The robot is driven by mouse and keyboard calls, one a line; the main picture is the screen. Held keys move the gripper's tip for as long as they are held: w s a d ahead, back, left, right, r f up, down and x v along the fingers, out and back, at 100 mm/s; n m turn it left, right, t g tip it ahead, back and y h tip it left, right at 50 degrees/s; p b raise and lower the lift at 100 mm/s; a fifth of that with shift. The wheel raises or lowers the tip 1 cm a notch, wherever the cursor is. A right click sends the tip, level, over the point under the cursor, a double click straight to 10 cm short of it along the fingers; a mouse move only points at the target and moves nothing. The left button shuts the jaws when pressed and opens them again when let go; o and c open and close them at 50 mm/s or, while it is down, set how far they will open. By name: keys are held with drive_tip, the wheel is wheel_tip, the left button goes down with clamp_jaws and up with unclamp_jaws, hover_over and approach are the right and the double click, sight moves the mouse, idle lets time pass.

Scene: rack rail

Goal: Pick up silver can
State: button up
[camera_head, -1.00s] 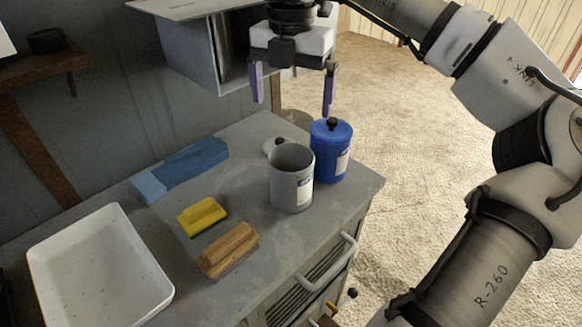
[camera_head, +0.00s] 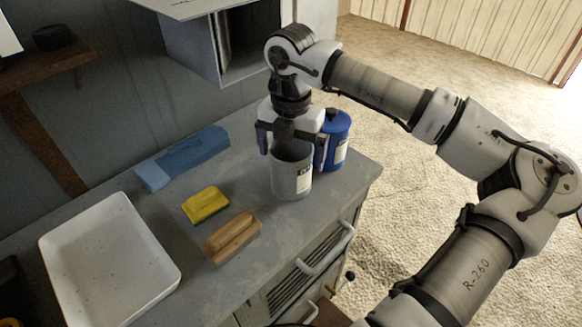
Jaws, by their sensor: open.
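The silver can (camera_head: 291,180) stands upright on the grey cabinet top, open at the top, with a pale label on its right side. My gripper (camera_head: 292,155) is directly over it, fingers pointing down. One purple finger is at the left of the can's rim and the other at the right, between the silver can and the blue can. The jaws are open around the upper part of the can. Whether either finger touches the can cannot be told. The gripper body hides part of the rim.
A blue can (camera_head: 335,140) stands close behind and right of the silver can. A yellow sponge (camera_head: 206,205), a wooden-handled brush (camera_head: 232,236), a blue block (camera_head: 184,158) and a white tray (camera_head: 110,262) lie to the left. An open grey box (camera_head: 190,50) hangs on the wall behind.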

drive_tip(key=shift+f, duration=0.45)
drive_tip(key=c, duration=1.4)
drive_tip(key=shift+r, duration=0.2)
drive_tip(key=shift+c, duration=0.2)
